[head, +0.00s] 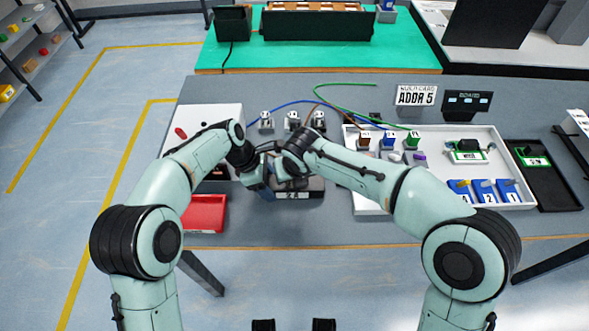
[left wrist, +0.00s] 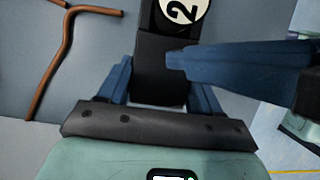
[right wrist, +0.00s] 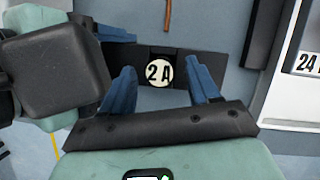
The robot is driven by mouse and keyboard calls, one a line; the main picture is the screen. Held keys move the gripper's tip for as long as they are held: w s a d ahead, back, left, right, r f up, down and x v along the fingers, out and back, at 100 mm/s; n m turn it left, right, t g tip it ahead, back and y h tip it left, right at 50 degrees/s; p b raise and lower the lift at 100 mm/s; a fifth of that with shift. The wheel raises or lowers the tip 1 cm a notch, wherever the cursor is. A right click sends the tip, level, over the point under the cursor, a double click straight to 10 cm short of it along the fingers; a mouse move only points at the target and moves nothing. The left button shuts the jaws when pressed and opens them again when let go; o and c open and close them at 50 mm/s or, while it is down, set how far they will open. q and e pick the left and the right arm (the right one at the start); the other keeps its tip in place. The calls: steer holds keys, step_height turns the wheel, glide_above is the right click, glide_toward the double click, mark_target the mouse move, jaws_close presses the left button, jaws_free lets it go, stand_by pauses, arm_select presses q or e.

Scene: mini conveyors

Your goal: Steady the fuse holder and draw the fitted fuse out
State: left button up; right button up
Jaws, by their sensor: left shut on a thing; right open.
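The black fuse holder (head: 314,187) lies on the grey bench, below and between my two arms in the head view. The fuse (right wrist: 159,73), a dark block with a round white "2 A" label, sits in the middle of the holder (right wrist: 218,66). My left gripper (left wrist: 162,80) is shut on one end of the holder, with a blue finger on either side. My right gripper (right wrist: 164,84) is open, its blue fingers on either side of the fuse with gaps beside the label. In the head view, my arms partly hide the holder and the fuse.
A red tray (head: 207,199) stands left of the holder. A white tray (head: 441,201) with colored connectors and blue blocks lies to the right, a black tray (head: 569,190) beyond it. Several small sockets (head: 292,121) and loose wires lie behind. My two grippers are very close together.

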arm_select(q)
steer(key=shift+s+f, duration=0.15)
steer(key=shift+f, duration=0.15)
arm_select(e)
steer(key=shift+w+f, duration=0.1)
steer(key=shift+f, duration=0.15)
jaws_close()
steer(key=shift+r, duration=0.15)
arm_select(q)
steer(key=shift+a, duration=0.1)
arm_select(e)
steer(key=shift+r, duration=2.5)
